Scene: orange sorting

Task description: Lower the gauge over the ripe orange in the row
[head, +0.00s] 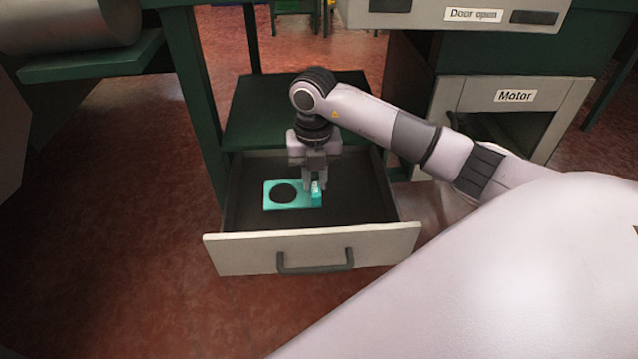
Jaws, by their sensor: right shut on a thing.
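The gauge (270,202) is a flat turquoise plate with one round hole and a small raised block at its right end. It is inside an open drawer (232,247). My right gripper (314,188) points down into the drawer and is shut on the gauge's block. I cannot tell whether the plate touches the drawer floor or hangs just above it. No orange and no row of oranges shows in this view. My left gripper is not in view.
The drawer has a pale front with a dark handle (315,264), and its walls surround the gripper. A green cabinet with panels marked "Motor" (515,96) and "Door open" (473,15) stands at the right. A green ledge (95,62) juts out at upper left. Red floor lies open at left.

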